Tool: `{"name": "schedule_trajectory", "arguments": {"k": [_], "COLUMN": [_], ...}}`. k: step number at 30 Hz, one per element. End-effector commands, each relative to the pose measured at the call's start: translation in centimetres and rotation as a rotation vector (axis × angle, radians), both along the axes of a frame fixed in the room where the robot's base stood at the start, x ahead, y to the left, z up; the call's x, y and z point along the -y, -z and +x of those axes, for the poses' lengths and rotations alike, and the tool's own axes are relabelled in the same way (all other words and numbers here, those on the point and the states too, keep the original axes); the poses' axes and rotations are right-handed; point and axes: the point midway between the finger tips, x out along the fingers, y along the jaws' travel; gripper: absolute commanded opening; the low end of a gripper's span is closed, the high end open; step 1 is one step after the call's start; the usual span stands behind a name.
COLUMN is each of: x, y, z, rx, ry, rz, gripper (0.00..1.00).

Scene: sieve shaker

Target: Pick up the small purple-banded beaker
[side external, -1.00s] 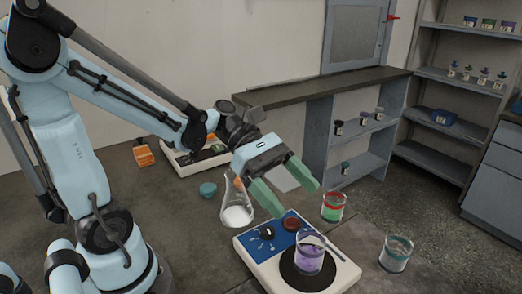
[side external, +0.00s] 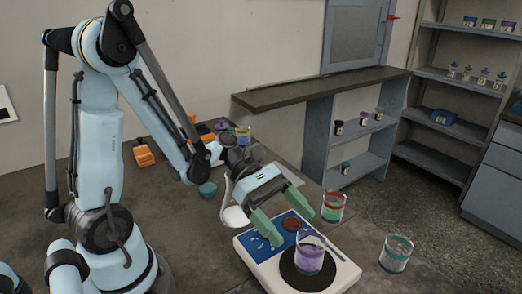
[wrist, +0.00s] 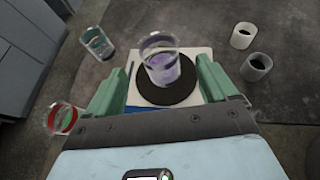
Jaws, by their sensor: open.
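The purple-banded beaker (side external: 310,254) stands upright on the round black plate (side external: 300,277) of a white device with a blue panel. It holds something purple, and a thin rod leans beside it. In the wrist view the beaker (wrist: 160,68) sits ahead of and roughly between the two green fingers. My gripper (side external: 293,220) is open and empty, above and to the left of the beaker, not touching it. My gripper also shows in the wrist view (wrist: 160,88). The device's knobs are partly hidden by my fingers in the side view.
A red-banded beaker (side external: 333,207) with green contents stands behind the device. A teal-banded beaker (side external: 396,253) stands to its right. Two small cups (wrist: 250,50) stand right in the wrist view.

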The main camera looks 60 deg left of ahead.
Motion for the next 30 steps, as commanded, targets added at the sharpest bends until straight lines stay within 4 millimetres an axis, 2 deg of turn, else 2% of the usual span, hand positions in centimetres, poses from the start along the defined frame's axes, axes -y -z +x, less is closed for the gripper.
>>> {"name": "schedule_trajectory", "arguments": {"k": [3,9,19,30], "x": [1.8,3.9,4.4,4.4], "y": [0.8,1.9,2.2,2.1], "z": [0.3,0.8,0.9,0.9], "rx": [0.002,0.002,0.002,0.002], "ry": [0.008,0.004,0.0,0.0], "rz": [0.0,0.0,0.0,0.0], "gripper": [0.86,0.86,0.86,0.31]}}
